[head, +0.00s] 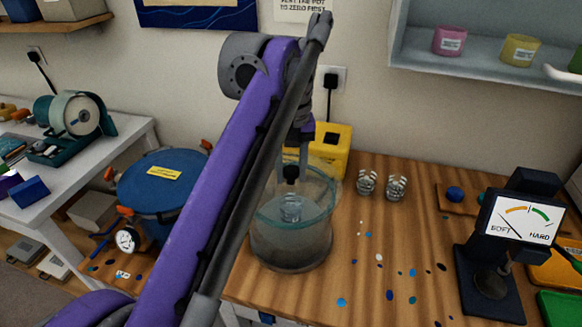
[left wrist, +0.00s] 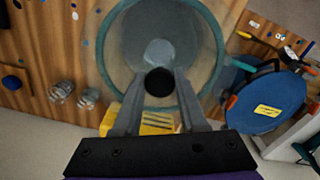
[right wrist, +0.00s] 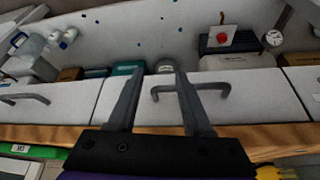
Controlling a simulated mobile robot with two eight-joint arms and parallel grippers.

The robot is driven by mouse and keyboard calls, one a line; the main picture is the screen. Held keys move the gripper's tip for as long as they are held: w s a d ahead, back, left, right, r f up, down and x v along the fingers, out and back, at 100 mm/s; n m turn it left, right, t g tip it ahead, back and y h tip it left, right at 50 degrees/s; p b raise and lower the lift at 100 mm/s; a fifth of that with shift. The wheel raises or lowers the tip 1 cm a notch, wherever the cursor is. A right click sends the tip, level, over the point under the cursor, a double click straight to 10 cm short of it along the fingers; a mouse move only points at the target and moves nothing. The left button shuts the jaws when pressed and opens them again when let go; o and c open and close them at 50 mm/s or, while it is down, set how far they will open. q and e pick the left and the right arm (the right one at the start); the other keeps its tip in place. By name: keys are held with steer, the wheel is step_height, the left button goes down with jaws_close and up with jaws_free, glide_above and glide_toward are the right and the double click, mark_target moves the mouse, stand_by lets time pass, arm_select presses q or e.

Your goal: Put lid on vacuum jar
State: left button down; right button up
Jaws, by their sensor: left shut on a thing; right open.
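The vacuum jar (head: 288,247) stands on the wooden bench, a clear round vessel with a teal ring and a cup (head: 291,208) inside. My left gripper (head: 291,166) is shut on the black knob (left wrist: 159,82) of the clear lid (head: 316,178), over the jar. In the left wrist view the knob sits between the fingertips, with the teal ring (left wrist: 104,62) around it and the cup (left wrist: 160,50) below. I cannot tell whether the lid touches the jar's rim. My right gripper (right wrist: 160,72) is open and empty, away from the jar, near white drawer fronts.
A blue pressure pot (head: 160,195) stands left of the bench. A yellow box (head: 330,148) is behind the jar, and two small stacks of clear cups (head: 367,184) are to its right. A hardness gauge (head: 519,220) stands at the right. Small coloured spots dot the bench between.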

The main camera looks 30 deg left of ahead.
mark_target(291, 170)
arm_select(q)
steer(key=shift+f, duration=0.45)
stand_by(0.3)
steer(key=shift+c, duration=1.9)
jaws_free()
step_height(291, 170, up, 8)
steer(key=p, duration=0.7)
steer(key=shift+s+f, duration=0.1)
